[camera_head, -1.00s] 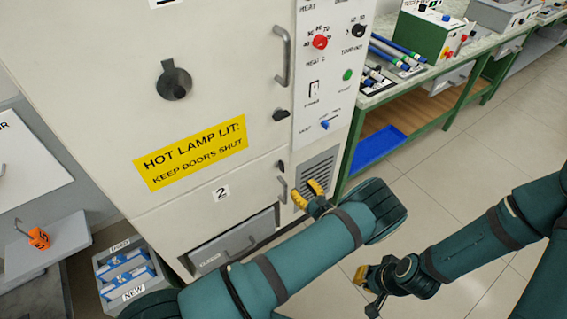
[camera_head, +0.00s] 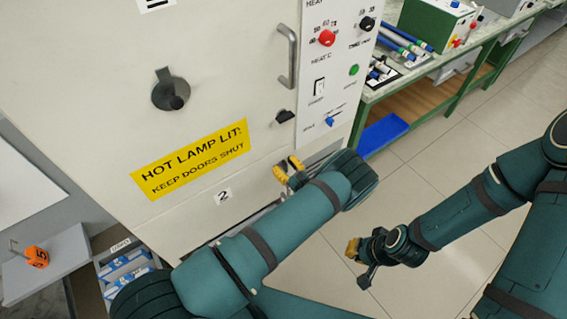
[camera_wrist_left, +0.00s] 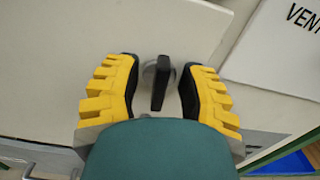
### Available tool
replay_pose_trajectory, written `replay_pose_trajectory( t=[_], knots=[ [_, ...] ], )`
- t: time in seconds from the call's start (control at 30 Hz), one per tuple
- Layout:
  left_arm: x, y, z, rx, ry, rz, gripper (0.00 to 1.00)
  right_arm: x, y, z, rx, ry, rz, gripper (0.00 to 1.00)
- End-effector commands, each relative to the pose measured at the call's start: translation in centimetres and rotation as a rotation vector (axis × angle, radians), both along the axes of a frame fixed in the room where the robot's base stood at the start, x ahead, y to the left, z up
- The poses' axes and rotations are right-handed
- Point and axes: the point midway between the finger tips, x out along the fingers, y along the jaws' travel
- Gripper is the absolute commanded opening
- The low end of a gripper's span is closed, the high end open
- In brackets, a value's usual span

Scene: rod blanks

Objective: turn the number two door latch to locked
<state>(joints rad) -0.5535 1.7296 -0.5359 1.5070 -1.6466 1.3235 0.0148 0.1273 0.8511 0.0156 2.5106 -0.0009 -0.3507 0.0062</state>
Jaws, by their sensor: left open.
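The number two door (camera_head: 185,222) is the lower cabinet door, marked by a "2" label (camera_head: 223,196). Its latch (camera_wrist_left: 160,84) shows in the left wrist view as a black lever on a round grey base, lying nearly upright in that picture. My left gripper (camera_wrist_left: 158,72) is open, with one yellow-backed finger on each side of the lever and a gap on both sides. In the head view my left gripper (camera_head: 288,169) is at the door's right edge and hides the latch. My right gripper (camera_head: 360,262) hangs over the floor, away from the cabinet; its opening is unclear.
The upper door has its own black latch (camera_head: 285,116), a bar handle (camera_head: 287,57) and a yellow warning sign (camera_head: 190,160). A control panel (camera_head: 338,70) with knobs stands right of it. A green-framed bench (camera_head: 440,108) is further right. The floor there is clear.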

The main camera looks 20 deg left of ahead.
Motion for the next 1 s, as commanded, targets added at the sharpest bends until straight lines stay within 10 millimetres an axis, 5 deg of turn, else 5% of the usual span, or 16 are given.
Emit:
replay_pose_trajectory(
  t=[0.17,0.3,1.0],
  knots=[
    [0.0,0.0,-0.01,0.0,0.0,0.0,0.43,0.01,-0.02,-0.02,0.0,0.0,0.0,0.0],
    [0.0,0.0,0.0,0.0,0.0,0.0,0.0,0.01,-0.01,-0.01,0.0,0.0,0.0,0.0],
    [0.07,0.13,0.05,-0.1,-0.136,-0.001,0.0,-0.21,0.04,-0.8,0.001,0.005,0.004,0.0]
  ],
)
